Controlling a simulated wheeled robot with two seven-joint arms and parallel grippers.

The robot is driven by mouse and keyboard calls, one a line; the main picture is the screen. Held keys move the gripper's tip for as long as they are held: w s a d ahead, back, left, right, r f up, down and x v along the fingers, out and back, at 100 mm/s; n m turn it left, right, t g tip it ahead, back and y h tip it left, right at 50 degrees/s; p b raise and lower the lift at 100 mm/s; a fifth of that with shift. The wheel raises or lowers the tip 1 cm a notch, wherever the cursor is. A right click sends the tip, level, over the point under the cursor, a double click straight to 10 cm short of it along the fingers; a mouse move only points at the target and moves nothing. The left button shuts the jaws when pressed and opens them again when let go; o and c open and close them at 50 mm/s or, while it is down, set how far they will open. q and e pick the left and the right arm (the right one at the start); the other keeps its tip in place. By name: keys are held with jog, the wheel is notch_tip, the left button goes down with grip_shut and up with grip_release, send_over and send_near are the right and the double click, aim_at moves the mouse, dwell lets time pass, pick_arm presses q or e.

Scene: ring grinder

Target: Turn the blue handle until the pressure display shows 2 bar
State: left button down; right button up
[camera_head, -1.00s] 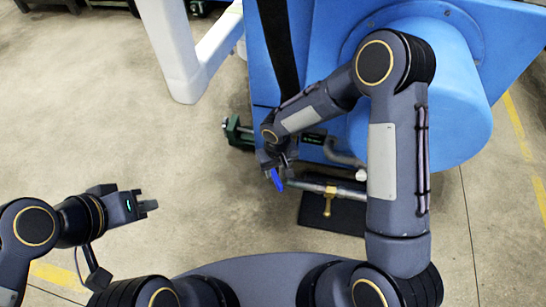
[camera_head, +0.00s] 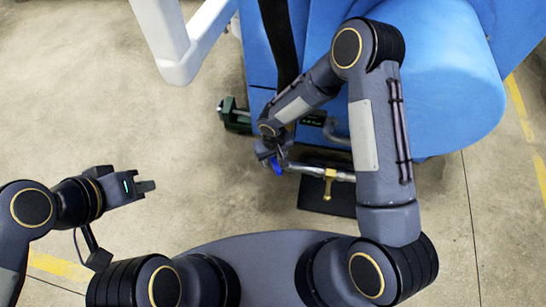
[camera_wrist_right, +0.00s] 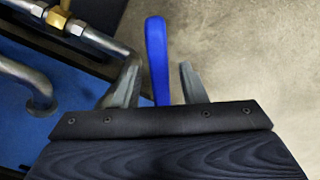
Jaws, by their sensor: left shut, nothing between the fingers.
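The blue handle (camera_head: 276,165) is at the left end of a metal pipe by the blue machine. In the right wrist view the handle (camera_wrist_right: 157,60) stands upright between the fingers of my right gripper (camera_wrist_right: 157,85). These fingers are open, with a gap on each side of the handle. In the head view my right gripper (camera_head: 270,157) is at the handle and partly covers it. My left gripper (camera_head: 150,186) is shut and empty, well to the left over bare floor. No pressure display can be read.
The pipe has a brass fitting (camera_head: 329,183) above a black plate (camera_head: 333,198) on the floor. A bent grey pipe (camera_wrist_right: 35,85) runs beside it. A green part (camera_head: 235,114) sits left of the blue machine (camera_head: 440,90). The floor at left is clear.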

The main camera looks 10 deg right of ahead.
grip_shut()
jog(key=shift+w+r+g+p, duration=0.15)
jog(key=shift+r+g+p, duration=0.25)
jog(key=shift+p, duration=0.5)
jog(key=shift+r+p, duration=0.2)
jog(key=shift+p, duration=0.1)
jog(key=shift+f+g, duration=0.1)
jog(key=shift+g, duration=0.2)
